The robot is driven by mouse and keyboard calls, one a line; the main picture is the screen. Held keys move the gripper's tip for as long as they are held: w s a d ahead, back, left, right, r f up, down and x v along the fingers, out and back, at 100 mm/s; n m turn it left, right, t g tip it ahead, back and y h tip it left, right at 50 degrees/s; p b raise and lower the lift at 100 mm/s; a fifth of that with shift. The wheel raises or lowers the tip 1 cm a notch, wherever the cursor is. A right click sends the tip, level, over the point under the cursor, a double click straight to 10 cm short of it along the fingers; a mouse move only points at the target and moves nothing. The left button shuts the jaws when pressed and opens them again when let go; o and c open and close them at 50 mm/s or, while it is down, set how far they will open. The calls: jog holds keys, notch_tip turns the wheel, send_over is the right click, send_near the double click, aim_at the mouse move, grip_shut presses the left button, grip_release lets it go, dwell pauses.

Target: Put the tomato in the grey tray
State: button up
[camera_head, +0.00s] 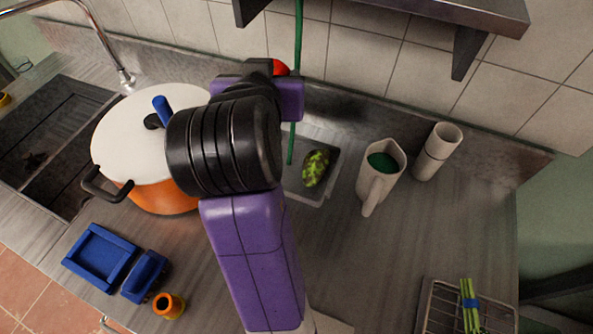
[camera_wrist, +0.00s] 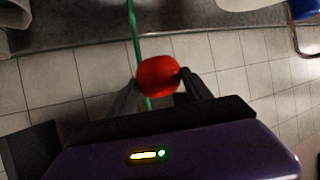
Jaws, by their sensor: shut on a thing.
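The red tomato (camera_wrist: 158,77) is between the two fingers of my gripper (camera_wrist: 160,84) in the wrist view, and the fingers are shut on it. In the head view a small part of the tomato (camera_head: 280,68) shows past my purple and black arm, which hides the fingers. The grey tray (camera_head: 318,198) lies on the counter against the back, partly hidden by my arm. A mottled green item (camera_head: 316,167) lies in it. The tomato is held up in front of the tiled wall, apart from the tray.
A large orange pot (camera_head: 160,199) with a white lid stands left of my arm. A white jug (camera_head: 376,183) and a pale cylinder (camera_head: 437,150) stand right of the tray. A green cord (camera_head: 298,40) hangs near the tomato. A shelf (camera_head: 430,12) juts out above. The right-middle counter is clear.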

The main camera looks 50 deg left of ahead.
notch_tip(320, 180, down, 25)
jog(key=b, duration=0.3)
jog(key=shift+f+b, duration=0.2)
jog(key=shift+b, duration=0.15)
jog(key=shift+f, duration=0.1)
jog(key=o, duration=1)
jog(key=shift+f, duration=0.15)
jog(key=shift+o, duration=1)
